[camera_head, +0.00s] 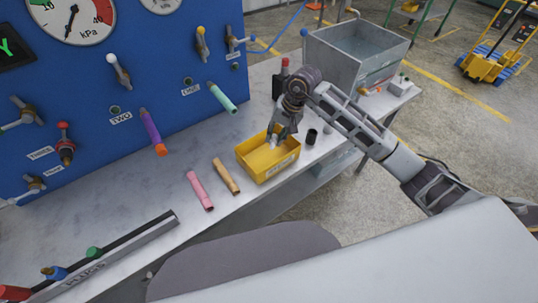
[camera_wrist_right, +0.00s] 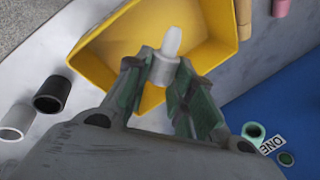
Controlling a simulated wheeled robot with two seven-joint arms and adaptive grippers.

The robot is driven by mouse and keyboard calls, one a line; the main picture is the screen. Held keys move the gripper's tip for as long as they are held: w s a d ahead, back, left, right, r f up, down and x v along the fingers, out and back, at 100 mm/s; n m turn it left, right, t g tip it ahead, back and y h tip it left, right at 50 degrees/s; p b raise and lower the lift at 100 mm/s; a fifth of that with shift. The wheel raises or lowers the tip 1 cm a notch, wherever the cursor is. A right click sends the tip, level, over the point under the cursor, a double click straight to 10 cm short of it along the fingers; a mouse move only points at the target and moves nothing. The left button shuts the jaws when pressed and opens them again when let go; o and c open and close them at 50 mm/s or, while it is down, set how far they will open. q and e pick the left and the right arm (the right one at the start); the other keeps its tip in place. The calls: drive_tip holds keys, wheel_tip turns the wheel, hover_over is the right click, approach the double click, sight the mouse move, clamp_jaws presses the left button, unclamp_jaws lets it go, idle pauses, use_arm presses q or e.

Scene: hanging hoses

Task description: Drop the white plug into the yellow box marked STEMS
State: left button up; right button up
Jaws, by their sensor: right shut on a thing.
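The yellow box (camera_head: 266,170) stands on the grey bench, with a label on its front whose text is too small to read; it also shows in the right wrist view (camera_wrist_right: 100,48). My right gripper (camera_head: 276,134) is over the box's opening. In the right wrist view, my right gripper (camera_wrist_right: 160,72) is shut on the white plug (camera_wrist_right: 168,46), whose narrow end points away from the fingers, toward the box's inside. In the head view, the plug (camera_head: 272,144) shows small below the fingers. My left gripper is not in view.
A pink hose piece (camera_head: 199,190) and a tan one (camera_head: 226,177) lie left of the box. A dark cylinder (camera_head: 311,136) stands right of it. A blue panel (camera_head: 150,60) with valves and hose stubs rises behind. A grey metal bin (camera_head: 350,55) stands at the back right.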

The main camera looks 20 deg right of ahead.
drive_tip(key=shift+f, duration=1.05)
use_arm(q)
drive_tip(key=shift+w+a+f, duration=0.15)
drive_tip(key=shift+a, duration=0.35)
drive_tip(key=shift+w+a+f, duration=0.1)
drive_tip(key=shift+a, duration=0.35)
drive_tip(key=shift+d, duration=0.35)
use_arm(e)
drive_tip(key=o, duration=1.1)
drive_tip(key=shift+v, duration=5.95)
